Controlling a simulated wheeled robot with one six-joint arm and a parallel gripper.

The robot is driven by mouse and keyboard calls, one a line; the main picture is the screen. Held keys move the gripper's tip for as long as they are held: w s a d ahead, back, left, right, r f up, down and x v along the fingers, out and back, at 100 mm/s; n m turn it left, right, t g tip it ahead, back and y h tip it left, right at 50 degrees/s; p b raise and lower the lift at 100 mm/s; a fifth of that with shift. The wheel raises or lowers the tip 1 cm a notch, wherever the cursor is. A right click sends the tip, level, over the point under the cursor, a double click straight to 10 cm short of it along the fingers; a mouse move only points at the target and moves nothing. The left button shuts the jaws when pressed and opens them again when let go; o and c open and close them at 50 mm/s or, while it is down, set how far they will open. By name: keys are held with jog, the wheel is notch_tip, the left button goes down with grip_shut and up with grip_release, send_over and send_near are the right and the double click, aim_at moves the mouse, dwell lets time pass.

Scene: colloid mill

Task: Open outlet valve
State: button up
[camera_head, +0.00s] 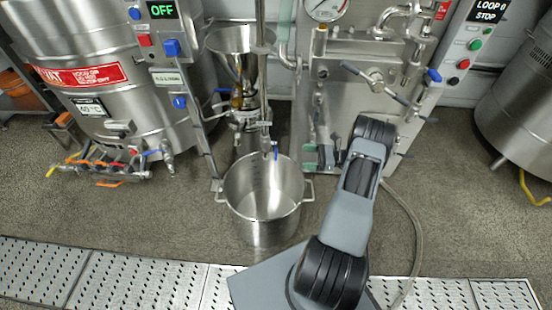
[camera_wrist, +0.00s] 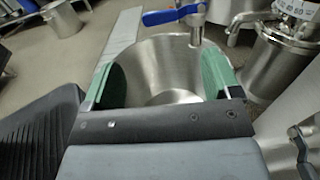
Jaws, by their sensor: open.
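The outlet valve, with a blue lever handle (camera_head: 275,152), hangs above the steel pot (camera_head: 232,204) in the head view. In the wrist view the blue handle (camera_wrist: 172,16) lies roughly level across the top, with the metal valve body (camera_wrist: 197,28) at its right end. My gripper (camera_head: 312,155) is to the right of the valve in the head view. In the wrist view my gripper (camera_wrist: 162,56) has its green fingers wide apart, with nothing held. The handle is beyond the fingertips, apart from them.
The mill's funnel (camera_head: 240,41) stands above the valve. A steel panel with a gauge (camera_head: 326,8) and lever handle (camera_head: 377,82) rises behind my arm. A large tank (camera_head: 85,60) is at left. Perforated floor plates (camera_head: 120,276) run along the front.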

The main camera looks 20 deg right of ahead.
aim_at(276, 153)
jog(key=b+x, duration=0.2)
jog(key=x, duration=1)
jog(key=shift+w+a, duration=0.15)
jog(key=shift+a, duration=0.05)
jog(key=c, duration=1.3)
